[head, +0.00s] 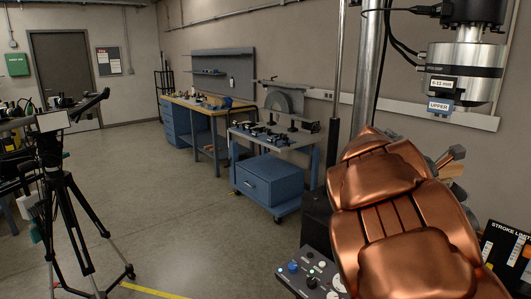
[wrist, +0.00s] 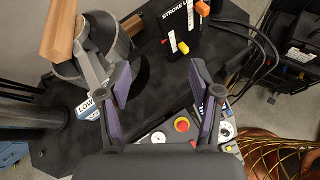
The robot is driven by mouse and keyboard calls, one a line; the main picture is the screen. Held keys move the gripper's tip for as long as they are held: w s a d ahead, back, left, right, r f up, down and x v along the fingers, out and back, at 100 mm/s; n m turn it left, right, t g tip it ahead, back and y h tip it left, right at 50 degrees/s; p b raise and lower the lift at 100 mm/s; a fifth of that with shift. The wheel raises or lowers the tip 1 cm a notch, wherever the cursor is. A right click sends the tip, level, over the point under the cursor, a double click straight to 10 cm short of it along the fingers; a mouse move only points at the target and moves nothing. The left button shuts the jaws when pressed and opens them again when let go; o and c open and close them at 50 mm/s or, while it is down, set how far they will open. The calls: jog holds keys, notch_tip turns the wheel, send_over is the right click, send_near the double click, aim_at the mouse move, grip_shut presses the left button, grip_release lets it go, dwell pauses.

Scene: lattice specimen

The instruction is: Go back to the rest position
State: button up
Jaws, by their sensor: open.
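My gripper (wrist: 163,72) shows in the wrist view with its two purple-padded fingers spread wide apart. Nothing is between the fingertips. It is above the dark machine base, with the lower grip (wrist: 112,38) to its left and a control panel (wrist: 155,139) below it in the picture. A tan bar (wrist: 59,28) lies at the lower grip, apart from the fingers. In the head view my copper-coloured arm fills the lower right and hides my gripper and most of the lower grip. No rest position is marked in either view.
The upper grip (head: 466,75) hangs beside a steel column (head: 368,70). A stroke-limit box (head: 505,255) stands right of my arm. A blue cart (head: 270,185), a workbench (head: 205,108) and a tripod (head: 70,200) stand farther off. The floor between tripod and cart is clear.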

jog(key=s+a+f+m+g+y, duration=0.2)
jog(key=s+a+f+m+y, duration=0.4)
jog(key=s+a, duration=0.8)
jog(key=s+a+f+m+g+y, duration=0.2)
jog(key=s+a+f+m+y, duration=0.4)
jog(key=s+a+f+m, duration=0.5)
jog(key=s+a+f, duration=0.2)
jog(key=s+a, duration=0.1)
jog(key=s, duration=0.3)
jog(key=shift+a+f, duration=0.15)
jog(key=shift+f, duration=0.25)
